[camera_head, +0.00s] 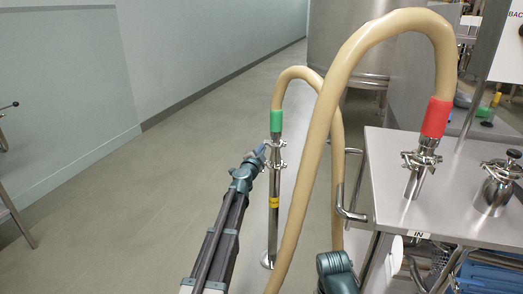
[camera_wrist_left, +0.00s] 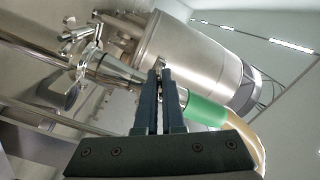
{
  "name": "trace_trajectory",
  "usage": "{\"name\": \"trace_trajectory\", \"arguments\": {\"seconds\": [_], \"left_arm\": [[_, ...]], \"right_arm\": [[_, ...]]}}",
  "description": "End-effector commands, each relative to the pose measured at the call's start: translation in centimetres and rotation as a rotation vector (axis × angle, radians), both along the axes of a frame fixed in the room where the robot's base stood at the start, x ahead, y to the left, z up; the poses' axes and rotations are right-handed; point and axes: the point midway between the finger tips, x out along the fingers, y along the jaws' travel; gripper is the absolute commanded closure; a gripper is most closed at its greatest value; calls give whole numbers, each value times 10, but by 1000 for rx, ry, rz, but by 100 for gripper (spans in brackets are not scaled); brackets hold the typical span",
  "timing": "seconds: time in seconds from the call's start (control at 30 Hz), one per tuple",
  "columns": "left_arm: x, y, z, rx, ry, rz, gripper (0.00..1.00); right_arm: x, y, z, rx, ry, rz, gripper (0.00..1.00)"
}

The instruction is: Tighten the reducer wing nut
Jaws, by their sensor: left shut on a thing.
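A steel standpipe (camera_head: 273,215) with a yellow band stands on the floor in the head view, topped by two clamps and a hose end with a green cuff (camera_head: 276,121). My left gripper (camera_head: 261,152) reaches the upper clamp (camera_head: 277,143) from the left. In the left wrist view its fingers (camera_wrist_left: 159,75) are shut on a small metal part at that clamp, apparently the wing nut, mostly hidden between the tips. The tapered reducer (camera_wrist_left: 118,68) lies left of the fingers and the green cuff (camera_wrist_left: 205,109) right. The lower clamp (camera_wrist_left: 75,58) shows its own wing nut.
A tan hose (camera_head: 318,130) arches from the green cuff to a red cuff (camera_head: 436,117) on a steel cart (camera_head: 385,165). The cart's handle (camera_head: 342,205) juts toward the pipe. A large vat (camera_head: 340,45) stands behind.

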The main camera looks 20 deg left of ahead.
Motion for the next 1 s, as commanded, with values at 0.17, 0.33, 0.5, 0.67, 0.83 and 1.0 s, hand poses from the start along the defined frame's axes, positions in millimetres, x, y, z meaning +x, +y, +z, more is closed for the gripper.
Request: {"name": "trace_trajectory", "arguments": {"seconds": [0.17,0.33,0.5,0.67,0.83,1.0], "left_arm": [[0,0,0,152,-1,0,100],[0,0,0,274,-1,1,100],[0,0,0,364,0,1,100],[0,0,0,418,3,1,100],[0,0,0,448,5,2,100],[0,0,0,456,6,1,100]], "right_arm": [[0,0,0,0,0,0,5],[0,0,1,0,0,0,5],[0,0,2,0,0,0,5],[0,0,3,0,0,-1,5],[0,0,3,0,0,-1,5],[0,0,3,0,0,-1,5]]}}
